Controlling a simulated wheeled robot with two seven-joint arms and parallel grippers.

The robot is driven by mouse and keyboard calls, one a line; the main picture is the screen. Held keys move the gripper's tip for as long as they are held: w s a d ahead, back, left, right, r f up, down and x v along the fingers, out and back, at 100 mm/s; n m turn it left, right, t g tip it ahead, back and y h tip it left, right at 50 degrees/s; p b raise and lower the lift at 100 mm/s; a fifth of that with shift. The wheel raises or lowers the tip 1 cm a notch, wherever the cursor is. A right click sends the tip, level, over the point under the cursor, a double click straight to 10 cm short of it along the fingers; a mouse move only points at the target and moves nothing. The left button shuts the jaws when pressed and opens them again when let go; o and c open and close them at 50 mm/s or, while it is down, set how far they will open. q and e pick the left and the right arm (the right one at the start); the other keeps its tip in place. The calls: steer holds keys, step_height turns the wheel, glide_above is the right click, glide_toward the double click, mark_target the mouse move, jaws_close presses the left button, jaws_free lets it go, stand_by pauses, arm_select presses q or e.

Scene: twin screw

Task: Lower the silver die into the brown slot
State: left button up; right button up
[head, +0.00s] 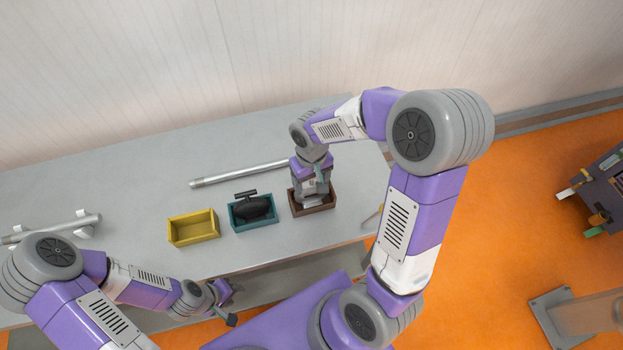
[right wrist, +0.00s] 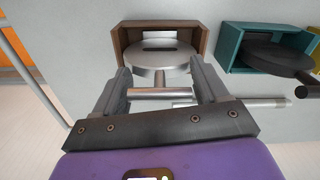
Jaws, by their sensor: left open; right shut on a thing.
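The silver die (right wrist: 148,60) is a round metal disc with a stem and a crossbar handle. My right gripper (right wrist: 160,90) is shut on the handle. The disc is at the mouth of the brown slot (right wrist: 201,46), an open box, and covers much of its opening; I cannot tell how deep it sits. In the head view, my right gripper (head: 311,192) points down over the brown slot (head: 325,204) and hides most of the die. My left gripper (head: 228,304) is open and empty off the table's front edge.
A teal box (head: 240,225) holding a black die (head: 255,208) stands left of the brown slot. An empty yellow box (head: 193,240) stands further left. A metal rod (head: 235,174) lies behind them, and another (head: 60,224) at far left. The table's back left is clear.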

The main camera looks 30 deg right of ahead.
steer(key=shift+f, duration=0.15)
steer(key=o, duration=1.8)
steer(key=shift+c, duration=0.2)
step_height(320, 180, up, 8)
steer(key=shift+f+p, duration=0.15)
steer(key=shift+p, duration=0.45)
